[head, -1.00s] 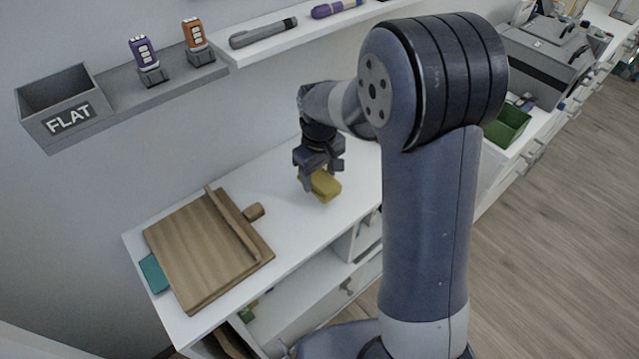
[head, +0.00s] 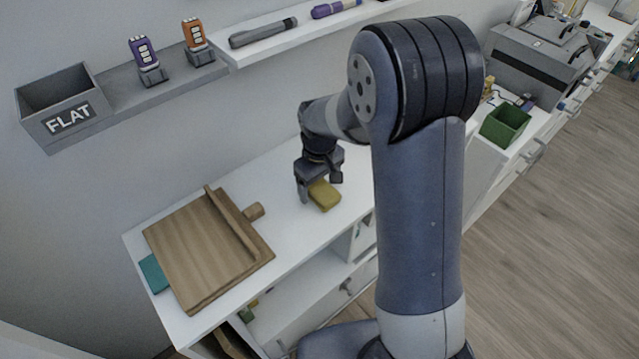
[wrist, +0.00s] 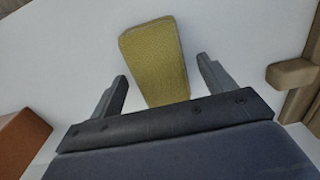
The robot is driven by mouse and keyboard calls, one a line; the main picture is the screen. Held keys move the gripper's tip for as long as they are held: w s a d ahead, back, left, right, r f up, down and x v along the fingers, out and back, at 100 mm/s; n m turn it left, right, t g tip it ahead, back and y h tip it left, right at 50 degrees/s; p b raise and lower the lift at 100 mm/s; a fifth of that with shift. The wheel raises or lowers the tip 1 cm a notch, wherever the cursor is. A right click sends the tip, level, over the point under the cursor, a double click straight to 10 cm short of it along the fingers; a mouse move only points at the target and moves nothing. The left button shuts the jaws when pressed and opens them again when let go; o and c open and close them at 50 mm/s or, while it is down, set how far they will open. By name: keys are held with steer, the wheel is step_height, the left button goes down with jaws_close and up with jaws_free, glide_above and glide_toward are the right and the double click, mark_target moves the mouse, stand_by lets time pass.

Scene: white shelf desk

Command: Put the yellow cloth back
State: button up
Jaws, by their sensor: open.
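The yellow cloth (head: 324,195) is a small folded block on the white desk top, right of the wooden board. It also shows in the wrist view (wrist: 155,62), where its near end lies between the two fingers and most of it extends beyond their tips. My gripper (head: 320,190) is open, low over the desk at the cloth. In the wrist view my gripper (wrist: 162,72) has a finger on each side of the cloth, with a gap on both sides. I cannot tell whether the fingers touch the desk.
A wooden board (head: 205,250) with a raised bar and knob lies at left, with a teal item (head: 153,273) beside it. A grey bin labelled FLAT (head: 65,103) is on the wall shelf. A green box (head: 504,124) stands at right. An orange-brown object (wrist: 20,138) shows in the wrist view.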

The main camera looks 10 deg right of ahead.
mark_target(319, 187)
step_height(319, 187, up, 12)
stand_by(0.5)
